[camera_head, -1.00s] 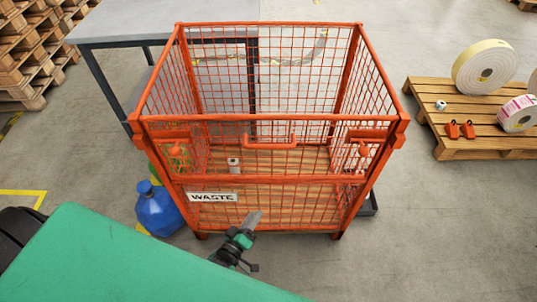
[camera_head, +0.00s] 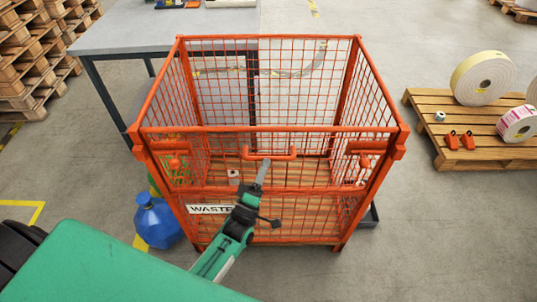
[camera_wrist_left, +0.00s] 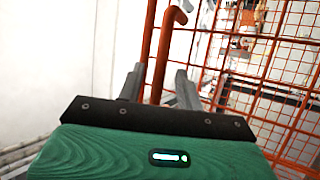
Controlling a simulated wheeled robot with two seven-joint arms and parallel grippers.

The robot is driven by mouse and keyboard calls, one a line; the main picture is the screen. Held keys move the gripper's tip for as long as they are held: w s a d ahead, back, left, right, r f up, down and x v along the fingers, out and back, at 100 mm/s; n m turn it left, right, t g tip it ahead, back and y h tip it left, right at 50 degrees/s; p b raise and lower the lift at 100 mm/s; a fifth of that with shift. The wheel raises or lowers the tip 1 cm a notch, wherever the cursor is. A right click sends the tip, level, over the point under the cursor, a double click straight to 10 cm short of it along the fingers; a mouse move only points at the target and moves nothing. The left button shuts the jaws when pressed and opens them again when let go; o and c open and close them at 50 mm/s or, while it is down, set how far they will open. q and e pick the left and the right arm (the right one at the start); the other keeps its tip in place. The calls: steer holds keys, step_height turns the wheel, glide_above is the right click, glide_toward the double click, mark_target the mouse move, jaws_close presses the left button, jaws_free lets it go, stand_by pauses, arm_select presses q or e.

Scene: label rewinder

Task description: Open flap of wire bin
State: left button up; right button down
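The orange wire bin (camera_head: 370,75) stands in front of me. Its front flap (camera_head: 310,172) is upright, with a latch at each side and an orange handle (camera_head: 283,155) at its top middle. My left gripper (camera_head: 262,172) is at the front of the flap, its fingertips close to the handle. In the left wrist view the gripper (camera_wrist_left: 158,88) is open, and the orange handle bar (camera_wrist_left: 163,50) shows between its fingers; I cannot tell whether they touch it. My right gripper is not in view.
A WASTE sign (camera_head: 205,209) is on the bin's front. A blue jug (camera_head: 157,222) stands at its left. A grey table (camera_head: 110,30) is behind. A pallet (camera_head: 480,150) with label rolls is at the right.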

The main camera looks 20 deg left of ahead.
mark_target(268, 157)
arm_select(q)
steer(key=shift+x, duration=1.65)
jaws_close()
